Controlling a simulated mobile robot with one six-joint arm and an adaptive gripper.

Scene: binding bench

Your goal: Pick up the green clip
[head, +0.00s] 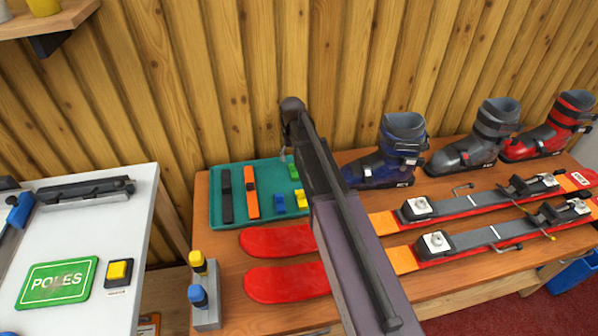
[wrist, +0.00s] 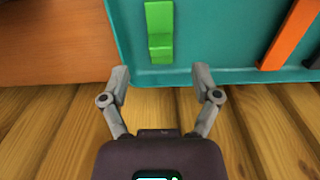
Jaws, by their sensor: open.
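The green clip (wrist: 159,32) lies in the teal tray (wrist: 222,76), close to the tray's edge in the wrist view. In the head view a small part of the green clip (head: 293,171) shows beside my arm, which hides the rest. My gripper (wrist: 161,76) is open and empty. Its two fingertips are spread on either side of the line of the clip, short of its near end in the wrist view and apart from it. In the head view my arm mostly hides the gripper.
The tray also holds a black strap (head: 226,195), an orange strap (head: 251,192), a blue clip (head: 279,204) and a yellow clip (head: 301,199). Red ski tips (head: 285,283) lie in front. Ski boots (head: 385,165) stand to the right. A wooden wall (head: 230,80) rises behind the tray.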

